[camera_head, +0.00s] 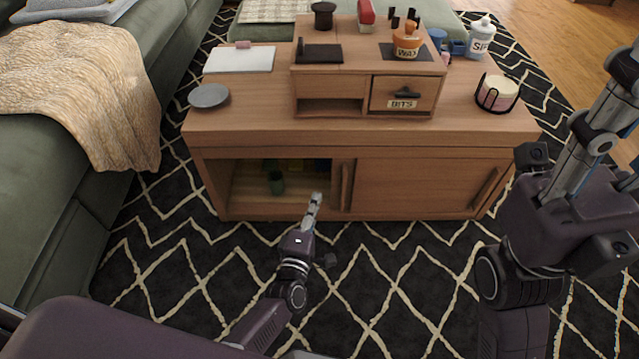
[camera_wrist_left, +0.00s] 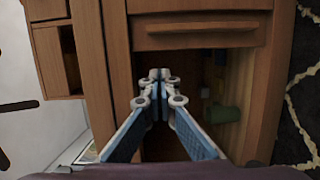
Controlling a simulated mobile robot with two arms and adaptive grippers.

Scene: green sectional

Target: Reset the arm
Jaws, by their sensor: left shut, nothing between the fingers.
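My left gripper (camera_head: 314,203) is in front of the wooden cabinet (camera_head: 265,141), near the edge of its open left compartment. It points towards the cabinet, and its fingers are shut with nothing between them. In the left wrist view the shut fingers (camera_wrist_left: 158,76) show against the dark compartment opening. My right arm stands at the right of the head view, partly cut off by the frame edge; its fingertips cannot be made out.
The sliding door (camera_head: 415,184) covers the right side. A drawer box (camera_head: 330,84), a grey plate (camera_head: 209,96) and a candle holder (camera_head: 497,93) sit on top. A green sofa (camera_head: 60,190) bounds the left; patterned rug lies in front.

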